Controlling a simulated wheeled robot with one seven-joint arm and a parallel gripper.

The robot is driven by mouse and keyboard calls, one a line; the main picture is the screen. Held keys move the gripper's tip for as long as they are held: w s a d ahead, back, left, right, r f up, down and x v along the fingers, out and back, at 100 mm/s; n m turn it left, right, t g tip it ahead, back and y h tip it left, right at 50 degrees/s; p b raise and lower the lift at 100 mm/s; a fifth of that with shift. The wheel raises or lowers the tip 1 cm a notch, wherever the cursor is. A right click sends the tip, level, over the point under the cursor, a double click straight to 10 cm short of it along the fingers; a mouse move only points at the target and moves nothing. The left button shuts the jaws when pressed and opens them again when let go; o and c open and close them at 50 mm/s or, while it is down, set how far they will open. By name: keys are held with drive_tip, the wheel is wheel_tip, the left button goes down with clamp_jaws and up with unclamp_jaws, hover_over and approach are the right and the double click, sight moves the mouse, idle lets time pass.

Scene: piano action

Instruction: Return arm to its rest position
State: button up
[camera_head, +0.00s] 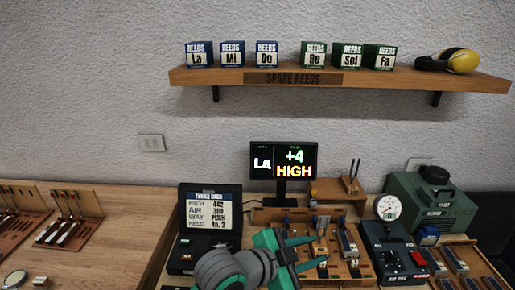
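My arm, in grey and teal, rises from the bottom edge of the head view. My gripper (319,250) points right over the wooden board (345,271) on the bench. Its two green fingers are apart, and nothing clearly sits held between them. Small upright parts stand on the board behind and beside the fingers; I cannot tell whether the fingers touch any. The arm hides part of the board's left side.
A black case with a card (209,211) stands left of the arm. A monitor (283,161) reads "La +4 HIGH". A shelf (350,78) holds reed boxes. Bare bench (135,220) lies left.

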drive_tip(key=s+a+f+n+t+y, duration=0.2)
drive_tip(key=s+f+n+t+y, duration=0.25)
drive_tip(key=f+n, duration=0.5)
drive_tip(key=s+a+f+n+t+y, duration=0.35)
drive_tip(key=f+n+t+y, duration=0.2)
drive_tip(key=f+n, duration=0.4)
drive_tip(key=s+a+f, duration=0.1)
drive_tip(key=s+a, duration=0.1)
drive_tip(key=s, duration=0.6)
drive_tip(key=s+a+f+m+g, duration=0.1)
drive_tip(key=s+a+f, duration=0.1)
drive_tip(key=s, duration=0.7)
drive_tip(key=s+a+f+g, duration=0.1)
drive_tip(key=s+a+f, duration=0.1)
drive_tip(key=s, duration=0.6)
drive_tip(key=shift+s+a+m+y, duration=0.15)
drive_tip(key=shift+a+m+y, duration=0.25)
drive_tip(key=shift+a, duration=0.2)
